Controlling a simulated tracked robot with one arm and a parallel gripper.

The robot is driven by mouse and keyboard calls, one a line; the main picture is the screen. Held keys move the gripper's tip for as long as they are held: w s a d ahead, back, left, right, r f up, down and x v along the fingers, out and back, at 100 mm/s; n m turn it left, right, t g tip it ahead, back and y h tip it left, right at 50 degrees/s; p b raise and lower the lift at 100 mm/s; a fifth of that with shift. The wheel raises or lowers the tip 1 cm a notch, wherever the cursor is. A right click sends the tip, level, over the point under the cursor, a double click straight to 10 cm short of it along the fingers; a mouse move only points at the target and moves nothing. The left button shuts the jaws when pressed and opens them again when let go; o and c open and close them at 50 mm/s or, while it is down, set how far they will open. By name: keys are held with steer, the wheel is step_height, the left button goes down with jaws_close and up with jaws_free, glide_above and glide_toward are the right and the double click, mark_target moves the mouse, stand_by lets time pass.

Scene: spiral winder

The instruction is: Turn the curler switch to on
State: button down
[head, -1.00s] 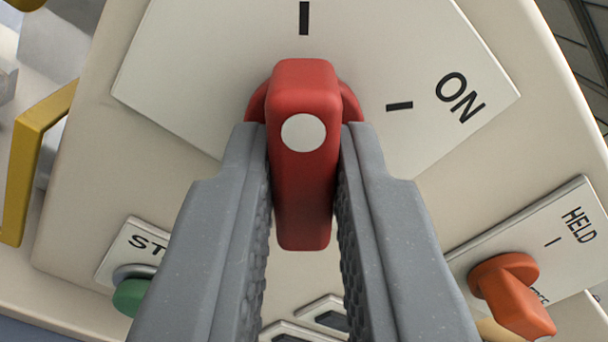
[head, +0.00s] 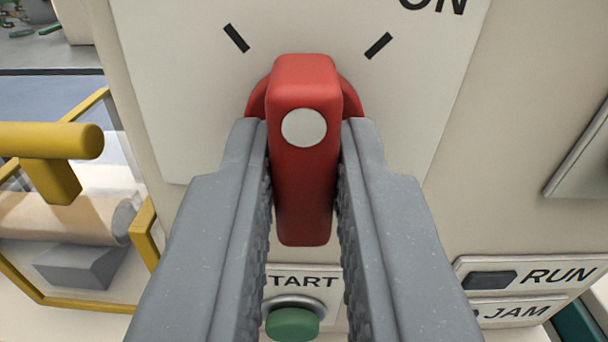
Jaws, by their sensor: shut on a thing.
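The red curler switch (head: 304,190) is a thick lever knob with a white dot, on a white plate (head: 190,100). Its upper end lies about midway between two black tick marks, one at upper left (head: 236,38) and one at upper right (head: 379,46). The ON label (head: 433,5), cut by the top edge, sits beyond the upper right tick. My gripper (head: 304,150) is shut on the knob, one grey finger on each side. The fingers hide parts of the plate and panel below.
A green START button (head: 292,324) is just below the knob, between my fingers. RUN and JAM indicators (head: 530,290) are at lower right. A yellow handle (head: 50,140) and yellow frame (head: 145,230) stand at the left, by a pale roll (head: 60,220).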

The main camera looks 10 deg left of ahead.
steer(key=m, duration=0.4)
steer(key=shift+m+p, duration=0.3)
steer(key=shift+p, duration=0.1)
steer(key=shift+m, duration=1.9)
steer(key=c, duration=1.4)
jaws_free()
steer(key=shift+d, duration=0.1)
